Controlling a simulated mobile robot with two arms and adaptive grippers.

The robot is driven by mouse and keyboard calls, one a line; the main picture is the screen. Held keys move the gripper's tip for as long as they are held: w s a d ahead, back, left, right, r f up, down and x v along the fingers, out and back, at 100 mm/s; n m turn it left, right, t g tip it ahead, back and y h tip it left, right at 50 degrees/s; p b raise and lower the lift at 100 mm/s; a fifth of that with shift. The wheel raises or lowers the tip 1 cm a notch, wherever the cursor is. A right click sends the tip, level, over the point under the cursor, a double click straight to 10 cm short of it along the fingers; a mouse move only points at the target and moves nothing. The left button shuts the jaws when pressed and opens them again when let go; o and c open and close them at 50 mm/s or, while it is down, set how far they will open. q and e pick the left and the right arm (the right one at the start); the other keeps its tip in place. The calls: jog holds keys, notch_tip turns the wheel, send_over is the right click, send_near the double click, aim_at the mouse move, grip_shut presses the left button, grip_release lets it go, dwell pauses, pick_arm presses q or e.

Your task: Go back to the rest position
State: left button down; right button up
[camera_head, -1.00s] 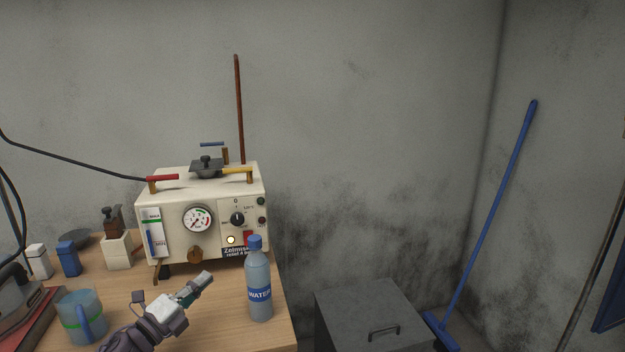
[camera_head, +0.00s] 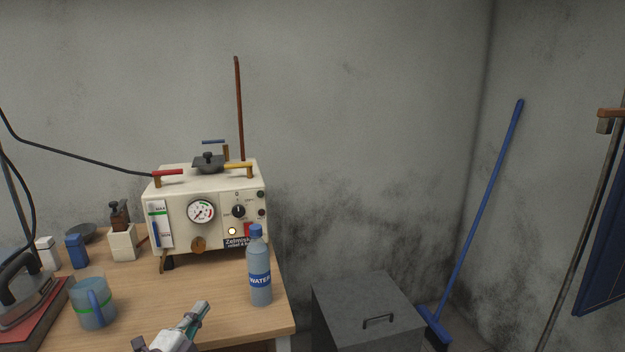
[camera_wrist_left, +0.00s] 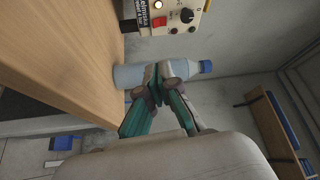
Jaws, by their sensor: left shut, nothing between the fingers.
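My left gripper (camera_head: 197,311) shows at the bottom of the head view, in front of the wooden table's front part. It is shut and empty. In the left wrist view its fingers (camera_wrist_left: 163,72) meet, with the water bottle behind them. No right gripper is in view. The cream machine (camera_head: 190,226) with a gauge, a knob and coloured levers stands at the back of the table (camera_head: 130,285). The blue-capped water bottle (camera_head: 260,282) stands upright near the table's right edge, to the right of my left gripper.
A blue mug (camera_head: 92,303), an iron (camera_head: 22,285) on a red book, and small containers (camera_head: 77,252) stand at the left. A grey metal box (camera_head: 365,312) is right of the table. A blue broom (camera_head: 480,220) leans in the corner.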

pick_arm(q)
jog(key=s+f+n+g+y, duration=0.65)
jog(key=s+f+n, duration=0.6)
jog(key=s, duration=0.45)
jog(key=s+d+f+n+g+h, duration=0.15)
jog(key=s+g, duration=0.25)
jog(key=s, duration=0.7)
jog(key=s+d+f+n+g+h, duration=0.1)
jog(key=s+d+f+n+g, duration=0.3)
jog(key=s, duration=0.6)
notch_tip(320, 180, down, 20)
jog(key=s+a+m+g+p, duration=0.1)
jog(key=m+g+p, duration=0.1)
jog(key=s+a+f+g+p, duration=0.1)
jog(key=s+a+f+p, duration=0.1)
jog(key=s+f, duration=1.4)
jog(key=shift+s+a+y, duration=0.3)
jog(key=shift+s+a, duration=0.3)
